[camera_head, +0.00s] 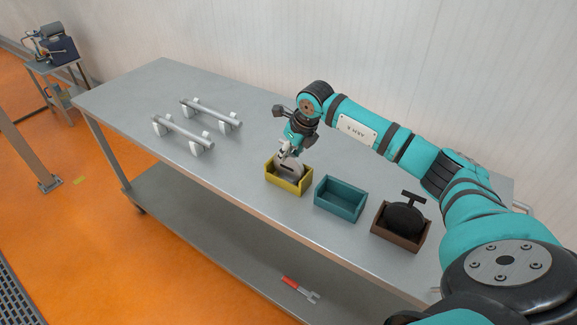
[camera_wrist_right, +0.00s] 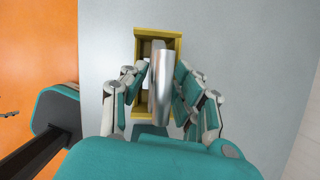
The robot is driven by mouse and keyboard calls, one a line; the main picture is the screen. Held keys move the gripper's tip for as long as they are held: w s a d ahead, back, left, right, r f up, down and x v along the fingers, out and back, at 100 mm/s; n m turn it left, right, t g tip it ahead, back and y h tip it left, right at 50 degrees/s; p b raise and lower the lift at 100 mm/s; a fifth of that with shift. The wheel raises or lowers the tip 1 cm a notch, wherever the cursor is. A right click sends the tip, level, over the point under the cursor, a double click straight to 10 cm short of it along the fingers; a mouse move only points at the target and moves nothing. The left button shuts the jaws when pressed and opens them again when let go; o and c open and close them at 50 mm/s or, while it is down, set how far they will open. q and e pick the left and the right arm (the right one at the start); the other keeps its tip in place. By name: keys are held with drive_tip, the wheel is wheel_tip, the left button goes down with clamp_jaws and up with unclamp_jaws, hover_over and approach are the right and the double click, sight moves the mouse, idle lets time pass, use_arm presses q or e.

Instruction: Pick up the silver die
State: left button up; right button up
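The silver die (camera_head: 293,171) is a rounded, shiny metal piece standing in the yellow box (camera_head: 287,187) on the metal table. My right gripper (camera_head: 288,151) is directly over it, fingers pointing down. In the right wrist view, the silver die (camera_wrist_right: 161,85) lies between the fingers of my right gripper (camera_wrist_right: 161,73), with the yellow box (camera_wrist_right: 143,45) around and beneath it. The fingers are spread on both sides of the die, with narrow gaps seeming to show; firm contact is not visible. My left gripper is out of view.
An empty teal box (camera_head: 340,200) and a brown box (camera_head: 400,238) holding a black handled piece (camera_head: 405,218) stand to the right. Two grey bars on white supports (camera_head: 183,132) stand at left. A red-handled tool (camera_head: 299,288) lies on the lower shelf.

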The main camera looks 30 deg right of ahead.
clamp_jaws()
drive_tip(key=shift+w+r, duration=0.1)
drive_tip(key=shift+r, duration=0.05)
